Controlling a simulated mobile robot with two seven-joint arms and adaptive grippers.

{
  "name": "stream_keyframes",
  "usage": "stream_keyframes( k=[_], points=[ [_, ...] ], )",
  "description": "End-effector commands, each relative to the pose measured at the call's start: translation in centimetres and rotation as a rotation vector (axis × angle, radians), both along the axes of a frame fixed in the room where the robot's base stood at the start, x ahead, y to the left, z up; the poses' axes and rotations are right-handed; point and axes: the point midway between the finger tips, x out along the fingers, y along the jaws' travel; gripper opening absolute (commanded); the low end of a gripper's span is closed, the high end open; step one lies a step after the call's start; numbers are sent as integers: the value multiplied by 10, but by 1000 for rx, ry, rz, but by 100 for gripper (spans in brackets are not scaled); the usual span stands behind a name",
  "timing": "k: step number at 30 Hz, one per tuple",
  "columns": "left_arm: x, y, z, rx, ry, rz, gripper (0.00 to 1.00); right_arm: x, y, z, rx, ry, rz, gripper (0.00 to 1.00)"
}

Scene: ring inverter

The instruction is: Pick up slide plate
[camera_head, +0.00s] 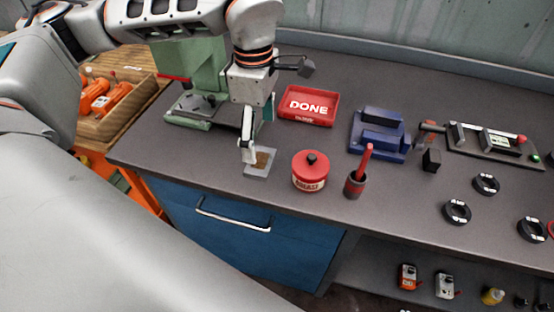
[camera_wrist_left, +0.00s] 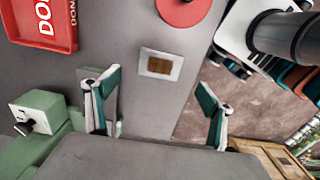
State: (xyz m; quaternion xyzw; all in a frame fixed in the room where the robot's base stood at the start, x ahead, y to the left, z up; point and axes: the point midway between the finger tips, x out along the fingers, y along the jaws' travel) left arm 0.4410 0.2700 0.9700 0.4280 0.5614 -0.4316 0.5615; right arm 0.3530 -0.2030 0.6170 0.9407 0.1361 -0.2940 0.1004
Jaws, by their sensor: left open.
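The slide plate appears to be the small light-grey plate with a brown square (camera_head: 262,171) lying flat near the front edge of the grey bench. It also shows in the left wrist view (camera_wrist_left: 147,64), lying between and beyond the fingertips. My left gripper (camera_head: 255,138) points down over the bench by the plate, and one finger overlaps the plate's far left part in the head view. In the left wrist view the fingers of my left gripper (camera_wrist_left: 158,82) are wide apart with nothing between them. My right gripper is not in view.
A red grease pot (camera_head: 310,174) and a brush holder (camera_head: 355,187) stand right of the plate. A red DONE tray (camera_head: 308,117) lies behind, with a green machine (camera_head: 187,112) at left and a blue fixture (camera_head: 363,143) at right. The bench's front edge is close.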

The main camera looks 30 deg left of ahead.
Motion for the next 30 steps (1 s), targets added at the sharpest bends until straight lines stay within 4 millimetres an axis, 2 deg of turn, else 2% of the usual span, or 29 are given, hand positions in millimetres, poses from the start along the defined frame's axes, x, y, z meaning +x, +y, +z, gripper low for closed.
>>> stream_keyframes(
  k=[11,18,22,28,29,30],
  points=[
    [0,2,-36,7,1,3,82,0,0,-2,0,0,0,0],
    [-1,1,-69,5,0,3,82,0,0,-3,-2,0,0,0],
    [0,1,-76,6,-2,3,82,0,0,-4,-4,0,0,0],
    [0,1,-76,5,-3,3,82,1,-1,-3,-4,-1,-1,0],
    [0,1,-76,5,-3,3,79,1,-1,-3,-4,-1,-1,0],
    [0,1,-76,5,-3,3,69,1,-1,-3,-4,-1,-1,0]
  ],
)
